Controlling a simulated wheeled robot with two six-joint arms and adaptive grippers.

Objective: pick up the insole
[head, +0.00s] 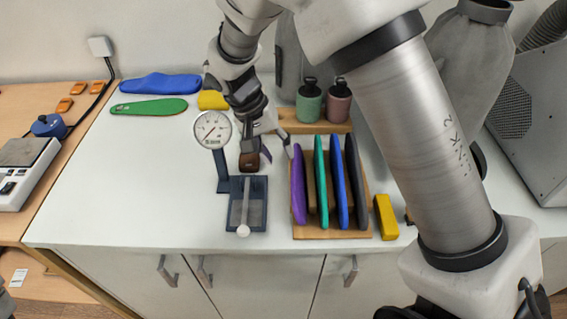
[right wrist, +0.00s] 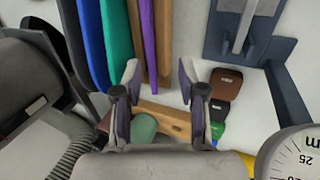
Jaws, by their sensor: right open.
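Several upright insoles stand side by side in a wooden rack (head: 331,234): a purple insole (head: 298,185), a green insole (head: 321,182), a blue insole (head: 339,183) and a dark insole (head: 356,184). My right gripper (head: 276,146) is open and empty just behind the purple insole, at the rack's back left. In the right wrist view its fingers (right wrist: 162,88) are spread, with the purple insole (right wrist: 149,45) and the green insole (right wrist: 117,35) ahead between and beyond them. No contact shows. My left gripper is not in view.
A dial gauge (head: 212,130) and its stand are left of the rack, with a brown-topped item (head: 250,161) behind. A blue insole (head: 160,84) and a green insole (head: 149,107) lie flat back left. Two bottles (head: 309,104) stand behind.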

